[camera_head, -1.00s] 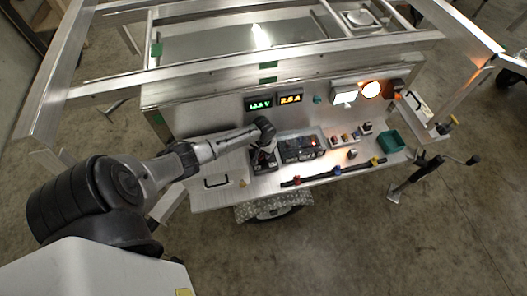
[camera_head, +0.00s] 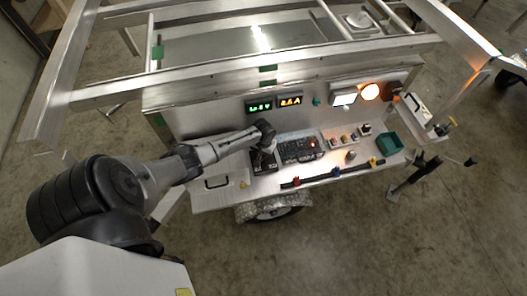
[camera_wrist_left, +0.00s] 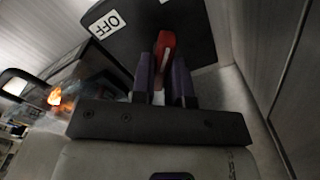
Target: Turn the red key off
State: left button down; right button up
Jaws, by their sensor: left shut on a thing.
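The red key (camera_wrist_left: 164,46) stands up from a dark switch plate with a white OFF label (camera_wrist_left: 107,24) in the left wrist view. My left gripper (camera_wrist_left: 162,74) is shut on the red key, one purple-grey finger on each side. In the head view my left gripper (camera_head: 263,149) is at the black switch box (camera_head: 264,166) on the trailer's shelf. The key is hidden there behind the gripper. I cannot tell the key's exact angle against the labels. My right gripper is not in view.
Right of the switch box is a dark breaker box (camera_head: 298,149) with a red light. Two lit displays (camera_head: 289,101) and a bright orange lamp (camera_head: 369,92) are on the panel behind. A green bin (camera_head: 389,143) stands at the shelf's right. Aluminium rails (camera_head: 290,62) run above.

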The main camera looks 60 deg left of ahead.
pick_arm(q)
jog(key=n+p, duration=0.2)
jog(key=shift+r+n+p, duration=0.25)
jog(key=shift+n+p, duration=0.15)
jog(key=n+p, duration=0.3)
jog(key=n, duration=0.1)
jog(key=shift+s+f, duration=0.1)
jog(key=n+p, duration=0.2)
jog(key=n, duration=0.3)
jog(key=shift+s, duration=0.1)
jog(key=shift+f+n+p, duration=0.1)
jog(key=shift+n+p, duration=0.2)
jog(key=shift+n, duration=0.9)
jog(key=shift+s+n, duration=0.1)
jog(key=shift+n, duration=1.1)
jog(key=c, duration=1.1)
grip_release()
